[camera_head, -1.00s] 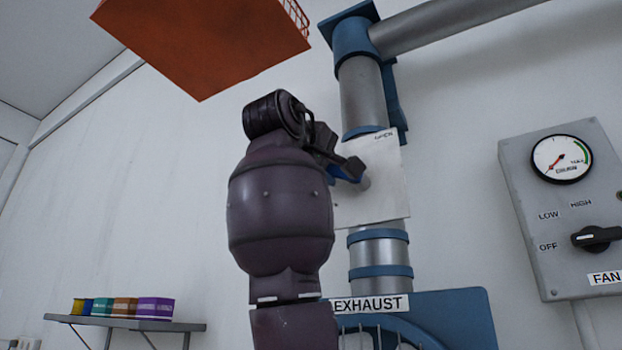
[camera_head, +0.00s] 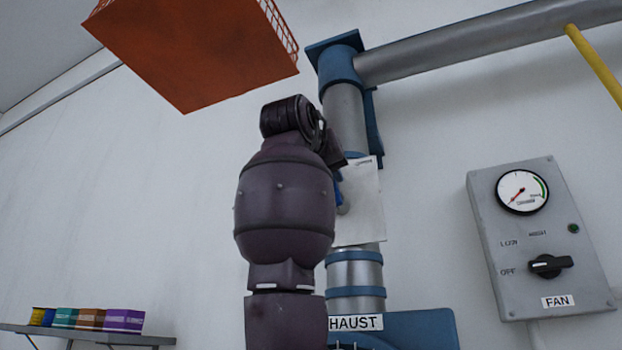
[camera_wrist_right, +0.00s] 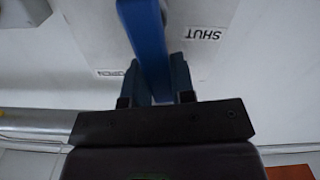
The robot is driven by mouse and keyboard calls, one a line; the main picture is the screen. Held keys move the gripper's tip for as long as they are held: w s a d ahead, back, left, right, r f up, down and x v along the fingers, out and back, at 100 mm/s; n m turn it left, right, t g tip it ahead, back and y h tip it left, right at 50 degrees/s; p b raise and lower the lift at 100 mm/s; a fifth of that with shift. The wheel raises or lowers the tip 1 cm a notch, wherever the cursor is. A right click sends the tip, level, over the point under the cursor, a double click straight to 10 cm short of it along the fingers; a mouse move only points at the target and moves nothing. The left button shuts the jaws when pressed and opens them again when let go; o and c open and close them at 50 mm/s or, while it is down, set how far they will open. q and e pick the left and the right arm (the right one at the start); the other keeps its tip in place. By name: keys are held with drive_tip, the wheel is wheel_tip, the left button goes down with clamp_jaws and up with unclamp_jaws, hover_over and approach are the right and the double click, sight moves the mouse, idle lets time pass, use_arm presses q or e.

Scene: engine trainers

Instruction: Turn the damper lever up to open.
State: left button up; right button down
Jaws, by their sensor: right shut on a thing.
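The damper lever is a blue bar (camera_head: 339,194) in front of a white plate (camera_head: 367,208) on the grey exhaust duct. In the head view it points steeply up from its pivot, mostly hidden behind my right arm. In the right wrist view the lever (camera_wrist_right: 150,45) runs between the two fingers of my right gripper (camera_wrist_right: 156,66), which is shut on it. The OPEN label (camera_wrist_right: 112,73) is close to the lever's gripped end; the SHUT label (camera_wrist_right: 204,34) is on the other side. My left gripper is in neither view.
An orange-red box with wire mesh (camera_head: 190,60) hangs at the upper left. A grey fan panel (camera_head: 545,235) with gauge and black knob is on the right wall. A shelf (camera_head: 120,338) with small boxes is at the lower left. A yellow bar (camera_head: 595,65) shows at upper right.

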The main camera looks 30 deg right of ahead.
drive_tip(key=shift+s+d+r+m, duration=0.1)
drive_tip(key=shift+s+m, duration=0.05)
drive_tip(key=shift+m, duration=0.15)
drive_tip(key=shift+s+d+m, duration=0.2)
drive_tip(key=shift+s+m, duration=0.05)
drive_tip(key=shift+m, duration=0.45)
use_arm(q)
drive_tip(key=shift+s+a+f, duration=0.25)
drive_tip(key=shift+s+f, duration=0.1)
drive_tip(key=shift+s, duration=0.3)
use_arm(e)
drive_tip(key=shift+s, duration=0.1)
drive_tip(key=shift+d+m, duration=0.1)
drive_tip(key=shift+m, duration=0.2)
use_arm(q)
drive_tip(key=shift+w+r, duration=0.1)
use_arm(e)
drive_tip(key=c, duration=1)
unclamp_jaws()
drive_tip(key=shift+o, duration=0.2)
